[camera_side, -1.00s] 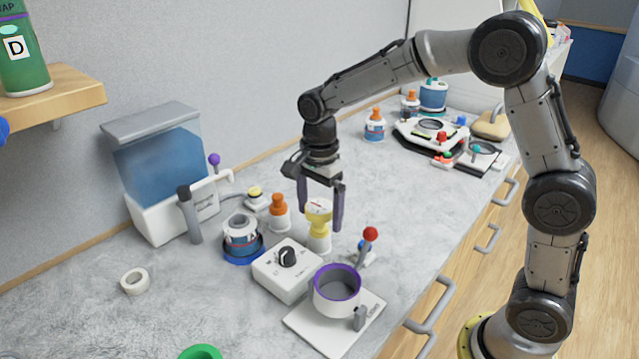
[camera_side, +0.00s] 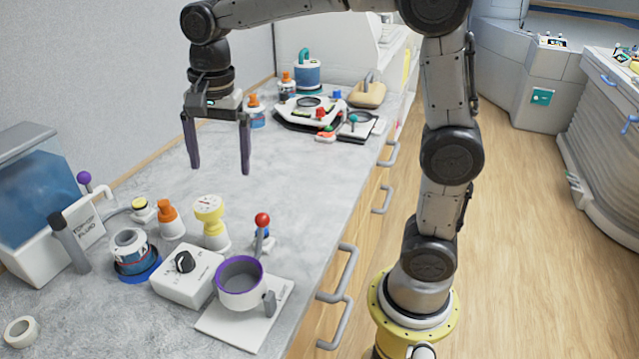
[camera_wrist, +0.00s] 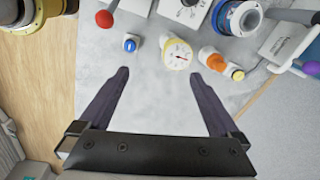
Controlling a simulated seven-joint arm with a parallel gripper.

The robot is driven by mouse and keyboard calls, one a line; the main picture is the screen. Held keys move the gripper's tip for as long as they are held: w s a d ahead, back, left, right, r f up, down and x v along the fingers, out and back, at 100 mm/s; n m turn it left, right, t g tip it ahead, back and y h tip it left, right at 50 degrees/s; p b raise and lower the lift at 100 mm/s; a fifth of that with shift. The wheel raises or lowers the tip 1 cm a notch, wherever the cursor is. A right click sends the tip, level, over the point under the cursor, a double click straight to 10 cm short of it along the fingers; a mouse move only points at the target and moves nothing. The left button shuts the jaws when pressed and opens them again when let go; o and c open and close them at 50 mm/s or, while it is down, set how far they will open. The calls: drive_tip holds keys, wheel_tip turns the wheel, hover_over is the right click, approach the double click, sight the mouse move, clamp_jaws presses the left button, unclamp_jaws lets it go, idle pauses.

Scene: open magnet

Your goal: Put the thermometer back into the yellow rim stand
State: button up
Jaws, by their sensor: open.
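The thermometer (camera_side: 208,207) has a round white dial with a red needle and a yellow body. It stands upright, its lower end in a small white stand (camera_side: 217,242) on the counter. Yellow shows where the two meet; I cannot tell rim from body there. In the wrist view the dial (camera_wrist: 177,53) faces the camera, beyond the fingertips, and hides most of the stand. My gripper (camera_side: 220,168) is open and empty, its dark fingers pointing down, raised above the counter and apart from the thermometer. It also shows in the wrist view (camera_wrist: 158,75).
Close around the stand are an orange-capped bottle (camera_side: 170,220), a white knob box (camera_side: 187,275), a purple-rimmed pot (camera_side: 240,282) and a red-ball lever (camera_side: 262,222). A fluid tank (camera_side: 40,200) stands left.

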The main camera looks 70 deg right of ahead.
drive_tip(key=s+d+f+n+t, duration=0.1)
drive_tip(key=s+n+t, duration=0.1)
drive_tip(key=s+n, duration=0.5)
drive_tip(key=s+d+f+n+t, duration=0.1)
drive_tip(key=s+f+n+t, duration=0.1)
drive_tip(key=s+n, duration=0.5)
drive_tip(key=s, duration=0.6)
drive_tip(key=shift+d+n+t, duration=0.15)
drive_tip(key=shift+n+t, duration=0.15)
drive_tip(key=shift+n, duration=0.1)
